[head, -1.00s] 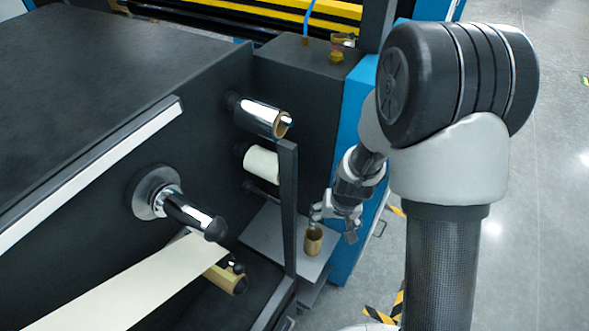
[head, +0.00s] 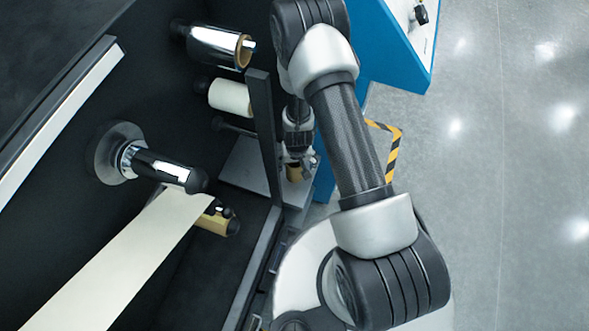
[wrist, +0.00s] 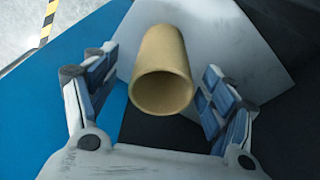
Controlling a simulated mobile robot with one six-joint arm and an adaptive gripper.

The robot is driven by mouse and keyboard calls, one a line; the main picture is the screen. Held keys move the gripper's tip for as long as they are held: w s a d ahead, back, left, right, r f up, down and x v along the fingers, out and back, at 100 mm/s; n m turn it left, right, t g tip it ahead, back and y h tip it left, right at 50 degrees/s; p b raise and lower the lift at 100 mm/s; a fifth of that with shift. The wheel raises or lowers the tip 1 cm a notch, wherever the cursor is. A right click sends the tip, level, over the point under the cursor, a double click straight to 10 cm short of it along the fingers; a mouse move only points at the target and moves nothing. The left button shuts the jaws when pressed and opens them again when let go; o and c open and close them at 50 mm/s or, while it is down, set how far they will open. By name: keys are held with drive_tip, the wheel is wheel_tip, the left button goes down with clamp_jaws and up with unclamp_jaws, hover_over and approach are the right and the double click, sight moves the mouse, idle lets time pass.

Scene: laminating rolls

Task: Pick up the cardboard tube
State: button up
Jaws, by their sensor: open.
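The cardboard tube (head: 293,173) is a short tan hollow tube standing on the grey metal shelf (head: 240,165) of the machine. In the wrist view the tube (wrist: 160,75) shows its open end toward the camera. My gripper (wrist: 157,78) is open, with one finger on each side of the tube and visible gaps between the pads and its wall. In the head view my gripper (head: 300,158) is at the tube's top and partly hides it. Whether the fingers reach down around the tube is hard to tell.
A dark upright post (head: 264,135) stands left of my gripper. Rollers project from the dark panel: a chrome one (head: 212,42), a white roll (head: 230,97) and a black-ended spindle (head: 160,165). A white web (head: 120,265) runs below. Open floor (head: 500,180) lies right.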

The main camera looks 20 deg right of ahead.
drive_tip(key=f, duration=0.2)
drive_tip(key=w+f+b, duration=0.1)
drive_tip(key=f, duration=0.1)
drive_tip(key=f+b, duration=0.1)
drive_tip(key=f, duration=0.1)
drive_tip(key=shift+w+f, duration=0.35)
drive_tip(key=shift+c, duration=0.3)
drive_tip(key=c, duration=0.9)
drive_tip(key=shift+r, duration=0.1)
